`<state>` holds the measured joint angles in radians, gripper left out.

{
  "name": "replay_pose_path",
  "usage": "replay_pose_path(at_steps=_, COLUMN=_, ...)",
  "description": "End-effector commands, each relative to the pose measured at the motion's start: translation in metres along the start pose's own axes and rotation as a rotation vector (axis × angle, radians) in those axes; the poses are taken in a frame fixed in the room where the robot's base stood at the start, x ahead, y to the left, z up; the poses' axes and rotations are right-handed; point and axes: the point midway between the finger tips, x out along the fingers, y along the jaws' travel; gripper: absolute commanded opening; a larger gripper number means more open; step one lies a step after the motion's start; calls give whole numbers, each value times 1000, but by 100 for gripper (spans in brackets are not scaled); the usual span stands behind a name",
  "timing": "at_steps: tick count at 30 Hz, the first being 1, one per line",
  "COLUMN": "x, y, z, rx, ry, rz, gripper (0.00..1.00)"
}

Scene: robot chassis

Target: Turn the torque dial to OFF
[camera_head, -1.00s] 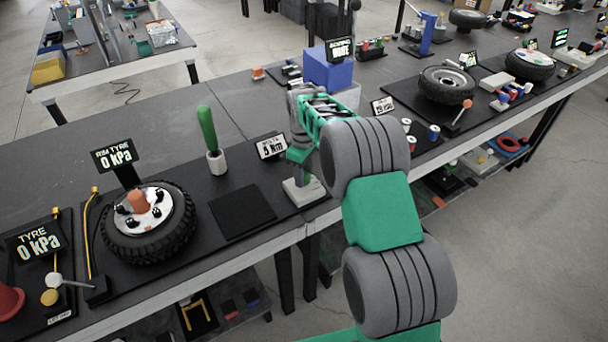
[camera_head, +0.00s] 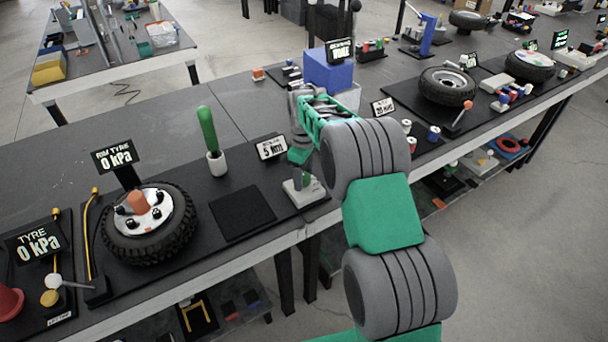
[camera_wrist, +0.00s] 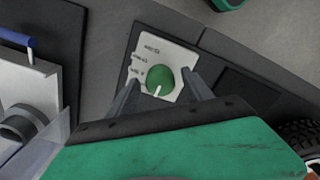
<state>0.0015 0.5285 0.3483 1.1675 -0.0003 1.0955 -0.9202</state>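The torque dial (camera_wrist: 160,80) is a round green knob with a white pointer line on a pale plate (camera_wrist: 176,57). In the wrist view its pointer faces down, towards my gripper's body. Small dark labels run along the plate's left side, too small to read surely. My gripper (camera_wrist: 162,84) is open, with one finger on each side of the dial and visible gaps between. In the head view the dial's plate (camera_head: 306,192) sits near the bench's front edge, below my gripper (camera_head: 301,157), which partly hides it. The sign (camera_head: 271,148) beside it reads 5 Nm.
A green-handled tool in a white cup (camera_head: 217,163) and a dark square pad (camera_head: 243,212) lie left of the dial. A tyre (camera_head: 149,222) stands further left. A blue box (camera_head: 328,68) stands behind my arm. White-and-red spools (camera_head: 407,127) are to the right.

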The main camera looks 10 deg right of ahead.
Motion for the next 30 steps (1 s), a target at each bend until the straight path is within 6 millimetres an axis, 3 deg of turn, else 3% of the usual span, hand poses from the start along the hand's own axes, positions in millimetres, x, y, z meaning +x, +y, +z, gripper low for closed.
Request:
replay_pose_path(at_steps=8, x=-4, y=0, z=0, rx=1, ry=0, rz=0, gripper=59)
replay_pose_path(at_steps=18, x=-66, y=0, z=0, rx=0, ry=1, rz=1, gripper=59)
replay_pose_path(at_steps=21, x=-75, y=0, z=0, rx=0, ry=-1, rz=-1, gripper=59)
replay_pose_path(at_steps=30, x=-78, y=0, z=0, rx=0, ry=-1, rz=-1, gripper=59)
